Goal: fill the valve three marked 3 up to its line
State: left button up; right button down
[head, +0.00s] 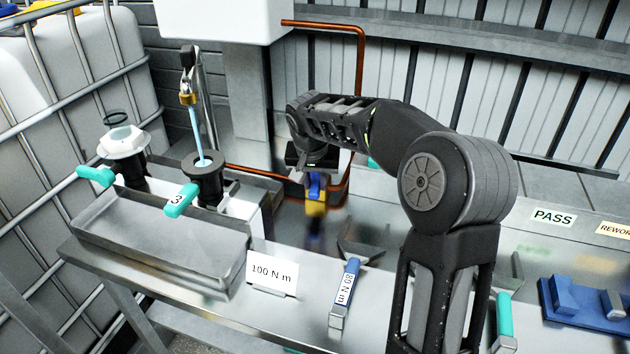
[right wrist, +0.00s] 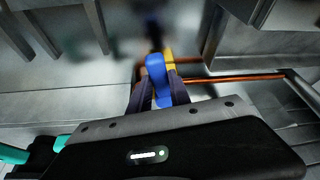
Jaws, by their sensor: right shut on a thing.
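The valve marked 3 has a teal handle (head: 178,201) with a white "3" label and a dark round cup-like body (head: 203,168) with an open top. A thin light-blue stream (head: 209,132) runs from a brass-tipped spout (head: 187,97) into that top. The liquid level and any line cannot be made out. My right gripper (head: 313,172) is shut on a blue lever (right wrist: 157,78), with a yellow part (right wrist: 170,60) just beyond it, close to a copper pipe (right wrist: 235,78). The yellow part also shows in the head view (head: 316,208). My left gripper is not in view.
A second valve with a white top (head: 124,141) and teal handle stands left. A steel tray (head: 150,235) lies in front. A "100 N m" card (head: 272,275), a blue "80 N m" tool (head: 347,287) and a blue fixture (head: 590,310) are on the bench. A white tank (head: 220,18) is above.

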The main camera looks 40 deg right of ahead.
dwell(0.4)
jog(key=shift+w+a+f+m+b, duration=0.15)
jog(key=shift+w+a+m+b, duration=0.2)
jog(key=shift+m+b, duration=0.25)
jog(key=shift+w+a+m+g+h, duration=0.1)
jog(key=shift+w+m+g+h, duration=0.1)
jog(key=shift+m+g+h, duration=0.3)
jog(key=c, duration=1.2)
grip_release()
jog(key=shift+r, duration=0.3)
jog(key=v, duration=0.7)
jog(key=shift+s+r+b, duration=0.2)
jog(key=shift+r+b, duration=0.05)
jog(key=shift+b, duration=0.05)
jog(key=shift+f, duration=0.1)
